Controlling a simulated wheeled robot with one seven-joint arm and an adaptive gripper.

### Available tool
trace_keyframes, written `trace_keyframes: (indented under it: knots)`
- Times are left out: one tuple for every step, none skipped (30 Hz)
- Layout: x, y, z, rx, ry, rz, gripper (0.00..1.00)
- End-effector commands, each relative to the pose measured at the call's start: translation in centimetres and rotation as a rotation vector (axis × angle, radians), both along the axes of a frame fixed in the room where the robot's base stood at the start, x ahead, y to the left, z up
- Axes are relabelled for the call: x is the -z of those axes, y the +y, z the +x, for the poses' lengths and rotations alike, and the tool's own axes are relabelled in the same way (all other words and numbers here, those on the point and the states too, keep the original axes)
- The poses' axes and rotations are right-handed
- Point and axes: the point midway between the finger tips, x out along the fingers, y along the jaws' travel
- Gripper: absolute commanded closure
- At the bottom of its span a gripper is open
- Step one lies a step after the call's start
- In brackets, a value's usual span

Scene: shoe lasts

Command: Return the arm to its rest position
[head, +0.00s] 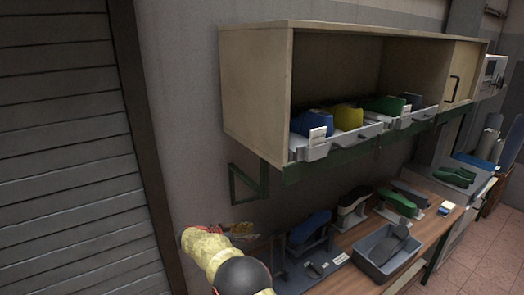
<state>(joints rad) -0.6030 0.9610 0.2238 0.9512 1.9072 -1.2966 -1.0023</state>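My arm (215,255) rises from the bottom of the head view, pale yellow with a dark round joint and a red ring at its far bend. A small dark and orange-brown part (241,229) beside that bend seems to be my gripper, partly hidden by the arm. It is too small to show its fingers or whether it holds anything. It appears near the left end of the workbench (345,240), below the wall cabinet.
An open wooden cabinet (257,90) holds grey trays (330,146) with blue, yellow and green lasts. On the bench are a blue last (308,228), a green last (398,203) and a grey bin (372,271) with a dark last inside. A shutter (60,150) stands left; floor (485,255) shows right.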

Motion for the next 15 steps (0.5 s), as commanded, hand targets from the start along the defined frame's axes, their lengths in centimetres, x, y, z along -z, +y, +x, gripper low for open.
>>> trace_keyframes:
  knots:
    - [0.3,1.3,1.4,-0.055,-0.04,0.04,0.63]
    - [0.8,2.2,2.2,-0.099,-0.059,0.063,0.63]
    - [1.7,3.4,3.1,-0.165,-0.08,0.092,0.63]
    - [2.5,4.5,3.7,-0.219,-0.09,0.114,0.63]
    - [3.4,5.6,4.1,-0.275,-0.094,0.136,0.63]
    - [4.2,7.1,4.5,-0.35,-0.097,0.165,0.63]
    - [4.4,8.4,4.7,-0.405,-0.098,0.191,0.63]
    - [4.5,9.6,4.8,-0.463,-0.096,0.216,0.63]
    - [4.4,11.2,4.6,-0.536,-0.09,0.253,0.63]
    - [4.3,12.3,4.4,-0.59,-0.082,0.279,0.63]
    - [4.1,13.3,4.1,-0.641,-0.07,0.307,0.63]
    - [3.9,14.3,3.5,-0.708,-0.05,0.343,0.63]
    - [3.7,15.0,2.8,-0.756,-0.031,0.368,0.63]
    - [3.5,15.6,2.0,-0.803,-0.009,0.393,0.63]
    - [3.1,16.3,0.8,-0.863,0.024,0.426,0.63]
